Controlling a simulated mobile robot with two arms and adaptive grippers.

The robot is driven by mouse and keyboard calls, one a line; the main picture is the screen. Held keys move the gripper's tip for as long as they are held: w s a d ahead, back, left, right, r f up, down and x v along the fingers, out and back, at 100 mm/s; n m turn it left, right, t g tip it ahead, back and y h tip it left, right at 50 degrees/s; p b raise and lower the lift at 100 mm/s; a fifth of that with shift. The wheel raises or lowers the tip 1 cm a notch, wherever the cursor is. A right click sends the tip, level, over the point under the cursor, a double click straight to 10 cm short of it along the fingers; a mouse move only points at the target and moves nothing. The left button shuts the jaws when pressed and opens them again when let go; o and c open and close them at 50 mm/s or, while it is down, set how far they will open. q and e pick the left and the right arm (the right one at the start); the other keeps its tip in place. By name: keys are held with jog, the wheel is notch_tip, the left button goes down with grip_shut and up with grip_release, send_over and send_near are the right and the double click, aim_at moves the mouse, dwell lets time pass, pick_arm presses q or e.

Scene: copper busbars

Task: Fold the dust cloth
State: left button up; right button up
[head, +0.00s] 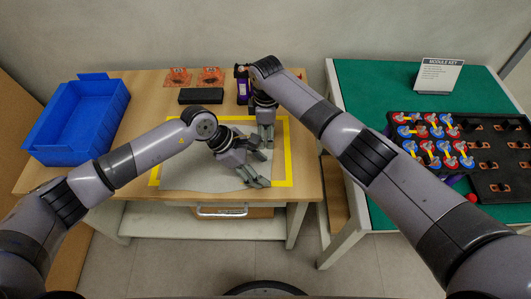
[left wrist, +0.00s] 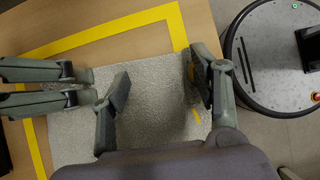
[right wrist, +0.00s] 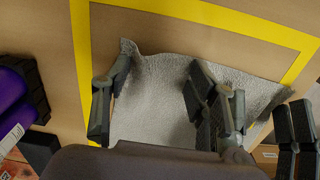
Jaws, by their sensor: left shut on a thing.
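The grey dust cloth (head: 200,175) lies on the wooden table inside a yellow-taped frame. My left gripper (head: 262,168) is low at its right part. In the left wrist view the fingers (left wrist: 160,88) stand over the cloth (left wrist: 150,125), and the sheet is bunched at the right finger; the pinch itself is hard to see. My right gripper (head: 265,138) is just beyond the left one, near the cloth's far right part. In the right wrist view its fingers (right wrist: 165,100) are apart above the cloth (right wrist: 155,75), whose edge is rippled and raised. The arms hide part of the cloth.
A blue bin (head: 78,120) stands at the table's left. A black block (head: 201,96), orange parts (head: 210,76) and a purple item (head: 243,92) are at the back. A green table (head: 375,85) with a module tray (head: 432,140) is at right. The two grippers are close together.

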pick_arm(q)
jog(key=shift+w+a+f, duration=0.15)
jog(key=shift+w+f, duration=0.05)
jog(key=shift+w, duration=0.25)
jog(key=shift+c, duration=1.3)
pick_arm(e)
jog(key=shift+s+f, duration=0.15)
jog(key=shift+s, duration=0.35)
jog(key=shift+c, duration=1.3)
